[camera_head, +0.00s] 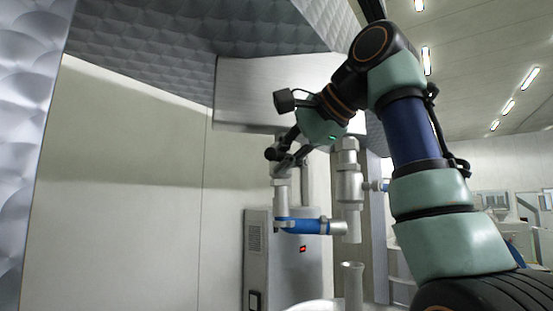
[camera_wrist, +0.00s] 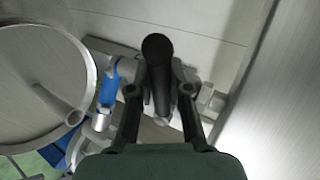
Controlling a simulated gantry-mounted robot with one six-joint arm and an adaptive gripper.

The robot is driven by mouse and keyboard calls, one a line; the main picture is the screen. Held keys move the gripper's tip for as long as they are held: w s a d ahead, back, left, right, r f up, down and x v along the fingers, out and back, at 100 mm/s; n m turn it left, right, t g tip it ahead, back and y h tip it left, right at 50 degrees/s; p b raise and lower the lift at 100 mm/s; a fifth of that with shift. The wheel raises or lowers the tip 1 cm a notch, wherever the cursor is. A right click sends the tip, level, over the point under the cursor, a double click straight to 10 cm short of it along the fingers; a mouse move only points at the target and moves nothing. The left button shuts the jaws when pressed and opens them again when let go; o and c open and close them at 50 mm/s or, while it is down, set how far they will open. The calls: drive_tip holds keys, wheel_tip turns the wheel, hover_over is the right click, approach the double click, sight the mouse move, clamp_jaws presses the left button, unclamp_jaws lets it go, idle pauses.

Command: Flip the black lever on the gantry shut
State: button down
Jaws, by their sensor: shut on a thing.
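The black lever (camera_wrist: 158,60) shows in the wrist view as a dark rod with a rounded end, pointing toward the camera. My gripper (camera_wrist: 158,90) has one finger on each side of it and is shut on it. In the head view my gripper (camera_head: 288,156) is at the top of the pale pipework, under the grey housing. A dark knob beside the fingers there looks like the lever's end (camera_head: 271,154). The lever's base is hidden behind the fingers and too small to make out.

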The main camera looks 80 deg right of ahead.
drive_tip(key=c, duration=1.1)
unclamp_jaws()
